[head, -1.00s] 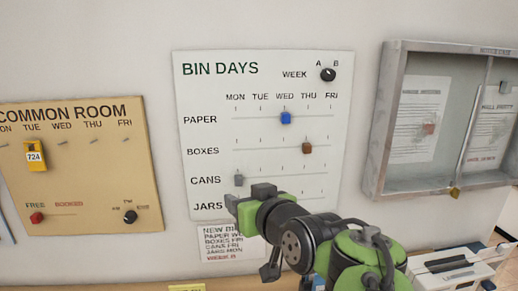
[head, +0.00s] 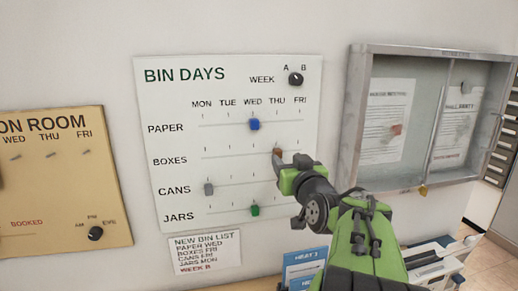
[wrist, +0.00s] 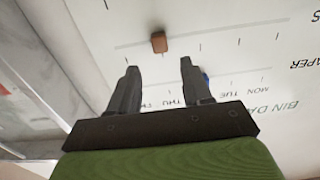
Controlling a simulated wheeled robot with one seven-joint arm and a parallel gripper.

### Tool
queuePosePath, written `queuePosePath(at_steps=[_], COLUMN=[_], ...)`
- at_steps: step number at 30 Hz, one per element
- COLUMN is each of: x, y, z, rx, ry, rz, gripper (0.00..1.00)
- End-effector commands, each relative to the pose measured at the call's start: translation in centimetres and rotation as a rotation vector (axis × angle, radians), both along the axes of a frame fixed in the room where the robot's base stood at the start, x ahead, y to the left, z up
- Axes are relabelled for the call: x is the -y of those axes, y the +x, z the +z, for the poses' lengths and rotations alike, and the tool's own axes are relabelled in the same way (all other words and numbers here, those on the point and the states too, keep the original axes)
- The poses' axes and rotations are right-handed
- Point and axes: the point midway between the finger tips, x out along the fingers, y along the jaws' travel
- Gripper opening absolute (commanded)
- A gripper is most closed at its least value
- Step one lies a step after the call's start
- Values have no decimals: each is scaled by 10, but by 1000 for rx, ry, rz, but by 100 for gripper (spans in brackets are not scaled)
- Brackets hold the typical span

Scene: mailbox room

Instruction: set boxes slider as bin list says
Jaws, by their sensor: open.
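The white BIN DAYS board (head: 176,100) hangs on the wall with rows PAPER, BOXES, CANS and JARS. The brown boxes slider (head: 277,152) sits at about THU, partly hidden by my gripper (head: 292,163). In the wrist view the boxes slider (wrist: 158,42) lies just beyond the fingertips, in line with the gap between them. My gripper (wrist: 158,68) is open and empty there. The bin list (head: 205,253) below the board reads paper Wed, boxes Fri, cans Fri, jars Mon, week B.
The blue paper slider (head: 255,125) and green jars slider (head: 255,210) are at about WED. The grey cans slider (head: 209,189) is at MON. A week knob (head: 296,79) is top right. A glazed notice case (head: 357,120) juts out at right; a tan board (head: 50,190) hangs at left.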

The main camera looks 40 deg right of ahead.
Motion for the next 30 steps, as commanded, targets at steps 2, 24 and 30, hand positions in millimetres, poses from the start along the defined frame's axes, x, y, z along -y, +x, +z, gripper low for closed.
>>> queuePosePath(at_steps=[2,24,30], x=[9,28,28], y=[18,53,53], z=[2,0,0], rx=[-1,0,0], ry=[2,0,0], rz=[3,1,1], gripper=[49,17,0])
